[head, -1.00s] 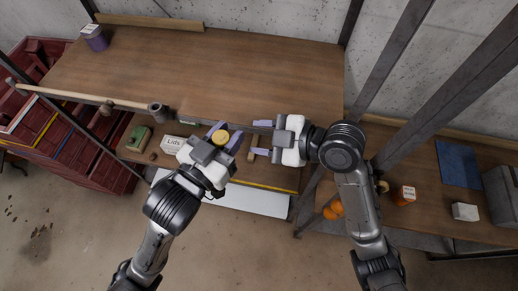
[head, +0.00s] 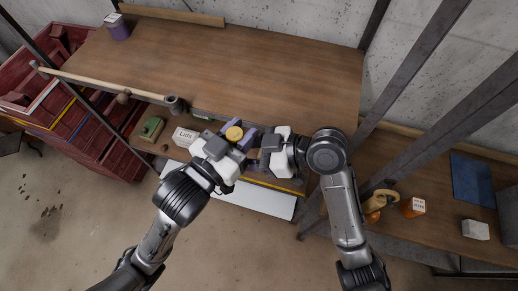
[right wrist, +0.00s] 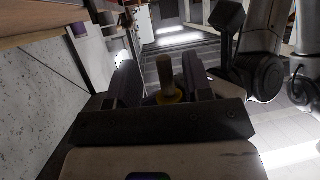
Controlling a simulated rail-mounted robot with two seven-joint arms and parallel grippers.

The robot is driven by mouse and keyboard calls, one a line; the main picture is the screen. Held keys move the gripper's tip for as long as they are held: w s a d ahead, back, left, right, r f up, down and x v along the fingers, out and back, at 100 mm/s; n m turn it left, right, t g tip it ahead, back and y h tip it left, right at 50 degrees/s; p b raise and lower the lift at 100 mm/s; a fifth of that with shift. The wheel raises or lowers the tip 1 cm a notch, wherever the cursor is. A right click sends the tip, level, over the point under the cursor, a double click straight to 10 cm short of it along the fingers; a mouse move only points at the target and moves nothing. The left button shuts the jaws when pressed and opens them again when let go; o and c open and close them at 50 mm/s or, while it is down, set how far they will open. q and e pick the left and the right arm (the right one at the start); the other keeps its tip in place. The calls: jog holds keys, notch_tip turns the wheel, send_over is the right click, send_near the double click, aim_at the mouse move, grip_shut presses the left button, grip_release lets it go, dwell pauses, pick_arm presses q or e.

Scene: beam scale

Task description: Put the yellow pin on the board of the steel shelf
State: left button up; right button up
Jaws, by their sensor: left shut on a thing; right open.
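The yellow pin shows in the head view as a round yellow top (head: 234,133), held between the purple-grey fingers of my left gripper (head: 236,136). In the right wrist view the pin (right wrist: 166,78) has a tan shaft and a yellow part below it. My right gripper (head: 258,142) is open close to the right of the left one. In the right wrist view the pin appears between its dark fingers (right wrist: 160,82); I cannot tell whether they touch it. A wide wooden board (head: 235,60) on dark steel posts lies behind both grippers and is mostly bare.
A purple tin (head: 117,27) stands at that board's far left. A lower board holds a green item (head: 151,129) and a white Lids box (head: 185,136).

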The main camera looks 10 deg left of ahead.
jog(key=shift+a, duration=0.1)
jog(key=shift+c, duration=0.3)
grip_shut()
pick_arm(q)
jog(key=o, duration=1)
jog(key=shift+c, duration=0.2)
